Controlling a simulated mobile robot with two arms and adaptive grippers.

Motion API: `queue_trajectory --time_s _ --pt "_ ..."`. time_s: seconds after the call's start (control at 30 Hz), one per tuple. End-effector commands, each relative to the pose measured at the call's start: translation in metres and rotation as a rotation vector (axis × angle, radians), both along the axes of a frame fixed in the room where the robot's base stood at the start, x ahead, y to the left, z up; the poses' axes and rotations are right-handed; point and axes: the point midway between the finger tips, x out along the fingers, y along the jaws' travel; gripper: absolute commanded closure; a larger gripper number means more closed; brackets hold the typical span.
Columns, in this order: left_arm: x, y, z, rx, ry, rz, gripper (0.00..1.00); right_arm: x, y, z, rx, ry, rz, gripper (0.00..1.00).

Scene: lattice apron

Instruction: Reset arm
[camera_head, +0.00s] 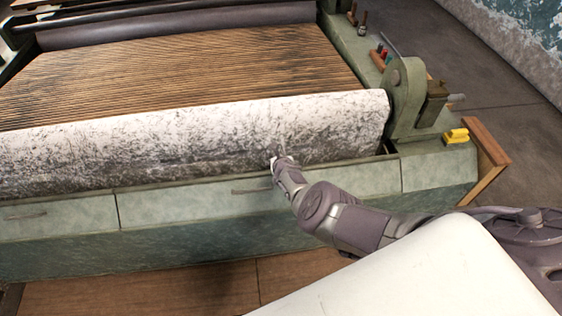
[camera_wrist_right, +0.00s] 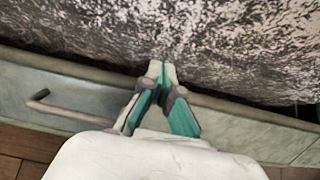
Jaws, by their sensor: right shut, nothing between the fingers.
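My right gripper (camera_head: 277,161) is at the front of a big machine, just before the black-and-white speckled roller (camera_head: 210,135). In the right wrist view the gripper (camera_wrist_right: 162,70) has its fingers together, with nothing between them. Its tips overlap the lower part of the speckled roller (camera_wrist_right: 230,45) in that view; I cannot tell whether they touch it. My right arm comes in from the lower right of the head view. My left gripper is not in view.
Green drawer fronts (camera_head: 60,218) run below the roller, with a metal handle (camera_wrist_right: 70,112) left of my gripper. A ribbed brown bed (camera_head: 190,65) lies behind the roller. A yellow block (camera_head: 456,136) sits at the right end. Open floor (camera_head: 515,110) shows at right.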

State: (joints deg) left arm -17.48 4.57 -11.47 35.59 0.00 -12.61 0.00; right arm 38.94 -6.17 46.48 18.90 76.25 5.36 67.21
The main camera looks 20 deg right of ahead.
Motion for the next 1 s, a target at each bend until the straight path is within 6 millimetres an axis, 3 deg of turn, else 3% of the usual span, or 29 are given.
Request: queue_trajectory --time_s 0.03,0.1,0.3,0.43,0.67,0.77,0.87,1.0 --pt "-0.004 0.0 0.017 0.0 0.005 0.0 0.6 0.002 0.0 0.019 0.002 0.001 0.0 1.0" --pt "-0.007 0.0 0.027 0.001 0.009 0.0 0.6 0.004 0.0 0.032 0.001 0.001 0.002 1.0" --pt "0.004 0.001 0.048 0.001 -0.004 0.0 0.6 0.009 -0.003 0.057 0.0 0.002 0.001 1.0" --pt "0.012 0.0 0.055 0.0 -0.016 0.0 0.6 0.011 -0.003 0.065 0.0 0.002 0.001 1.0" --pt "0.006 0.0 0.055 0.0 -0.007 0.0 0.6 0.011 -0.003 0.066 -0.001 0.002 0.003 1.0" --pt "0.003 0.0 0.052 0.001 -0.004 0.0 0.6 0.003 -0.006 0.054 -0.05 0.022 0.042 1.0" --pt "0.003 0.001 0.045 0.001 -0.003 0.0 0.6 -0.024 -0.014 0.021 -0.209 0.085 0.179 1.0" --pt "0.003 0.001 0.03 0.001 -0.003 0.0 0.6 -0.093 -0.023 -0.051 -0.583 0.239 0.569 1.0"
